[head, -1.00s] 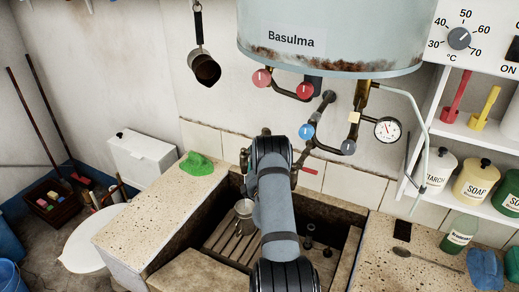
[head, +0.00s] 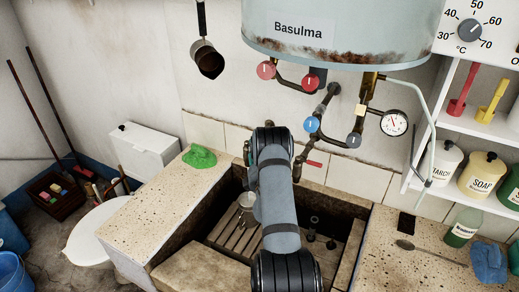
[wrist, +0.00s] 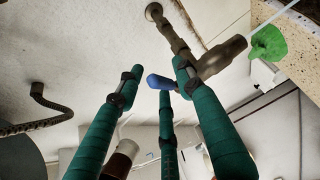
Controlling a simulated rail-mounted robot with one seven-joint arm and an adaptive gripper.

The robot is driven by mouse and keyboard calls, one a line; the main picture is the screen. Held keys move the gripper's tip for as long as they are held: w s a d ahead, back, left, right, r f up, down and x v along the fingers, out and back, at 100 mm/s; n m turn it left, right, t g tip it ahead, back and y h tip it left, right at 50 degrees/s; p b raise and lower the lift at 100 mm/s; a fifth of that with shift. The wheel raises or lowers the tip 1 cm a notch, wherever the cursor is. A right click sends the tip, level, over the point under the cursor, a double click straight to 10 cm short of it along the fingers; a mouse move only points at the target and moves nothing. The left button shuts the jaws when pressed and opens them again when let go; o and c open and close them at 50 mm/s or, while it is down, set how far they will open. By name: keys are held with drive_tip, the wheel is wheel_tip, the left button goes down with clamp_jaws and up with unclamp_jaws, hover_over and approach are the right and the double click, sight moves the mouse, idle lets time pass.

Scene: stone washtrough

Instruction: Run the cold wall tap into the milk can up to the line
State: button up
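The metal milk can (head: 246,203) stands on the wooden slats in the stone trough, partly hidden by my arm. Its line and water level cannot be made out. The cold tap's blue lever (wrist: 160,82) and its brown metal body (wrist: 215,60) show in the wrist view; in the head view my arm hides most of this tap. My gripper (wrist: 155,76) has its green fingers spread apart, with the blue lever among their tips. I cannot tell whether any finger touches it. No running water is visible.
A second wall tap with a red lever (head: 313,164) is just right of my arm. The boiler (head: 340,35) with its pipes and gauge (head: 394,123) hangs above. A green cloth (head: 199,157) lies on the left ledge. A bottle (head: 462,228) stands on the right ledge.

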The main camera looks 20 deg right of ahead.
drive_tip(key=v, duration=1.2)
idle(6.8)
